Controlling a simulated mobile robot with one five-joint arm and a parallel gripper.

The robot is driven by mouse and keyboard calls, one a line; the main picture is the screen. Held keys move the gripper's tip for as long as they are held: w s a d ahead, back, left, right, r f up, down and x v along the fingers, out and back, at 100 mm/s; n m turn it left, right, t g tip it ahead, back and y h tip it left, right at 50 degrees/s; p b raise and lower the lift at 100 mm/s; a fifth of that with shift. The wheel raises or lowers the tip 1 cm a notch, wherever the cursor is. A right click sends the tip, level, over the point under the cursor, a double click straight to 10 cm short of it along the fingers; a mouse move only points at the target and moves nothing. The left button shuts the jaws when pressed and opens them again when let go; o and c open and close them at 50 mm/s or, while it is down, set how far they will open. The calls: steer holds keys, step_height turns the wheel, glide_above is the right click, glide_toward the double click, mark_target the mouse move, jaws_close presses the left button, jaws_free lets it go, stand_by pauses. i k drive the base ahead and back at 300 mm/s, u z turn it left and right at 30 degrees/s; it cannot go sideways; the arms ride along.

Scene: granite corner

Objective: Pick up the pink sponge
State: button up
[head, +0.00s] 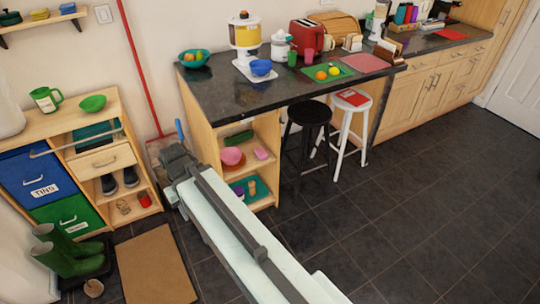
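A small pink block that looks like the sponge (261,154) lies on the upper open shelf (245,170) under the dark counter, right of a pink bowl (232,157). My arm reaches up from the bottom of the head view. My gripper (174,155) is at its far end, left of the shelf unit in the picture and apart from the sponge. The fingers are small and seen from behind, so I cannot tell whether they are open or shut. No held object can be made out.
A green item (237,138) lies behind the bowl. A teal tray (247,190) with small items is on the lower shelf. A black stool (307,115) and white stool (348,118) stand to the right. Green boots (68,250) and a brown mat (155,265) are at left. Floor (440,190) is clear at right.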

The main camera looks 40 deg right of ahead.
mark_target(261, 153)
steer(key=z, duration=0.25)
steer(key=i, duration=1)
steer(key=u, duration=0.05)
